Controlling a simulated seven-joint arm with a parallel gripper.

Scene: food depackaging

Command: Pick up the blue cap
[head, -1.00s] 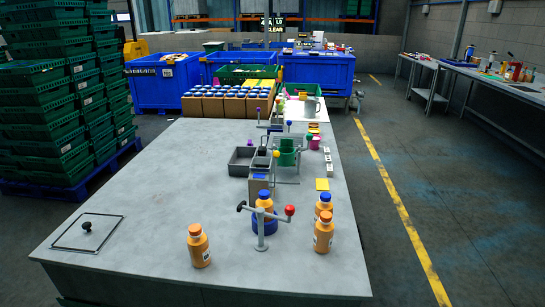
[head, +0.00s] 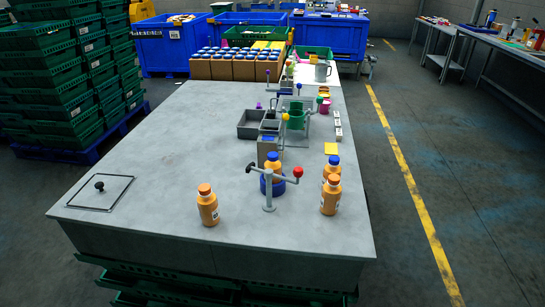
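Blue caps show on two orange bottles. One blue cap (head: 273,156) tops the orange bottle (head: 273,172) that stands in a blue round holder (head: 276,187), behind a grey clamp stand (head: 268,197) with a red-knobbed handle. The other blue cap (head: 334,159) tops an orange bottle (head: 329,173) to the right, partly hidden by an orange-capped bottle (head: 330,197) in front of it. I cannot tell which cap is meant. Another orange-capped bottle (head: 208,207) stands at the front left. My gripper is not in view.
Grey bins (head: 250,124) and a green container (head: 296,117) stand behind the clamp. Boxes of blue-capped bottles (head: 238,68) line the table's far end. A square lid with a black knob (head: 99,187) lies at left. The table's left middle is clear.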

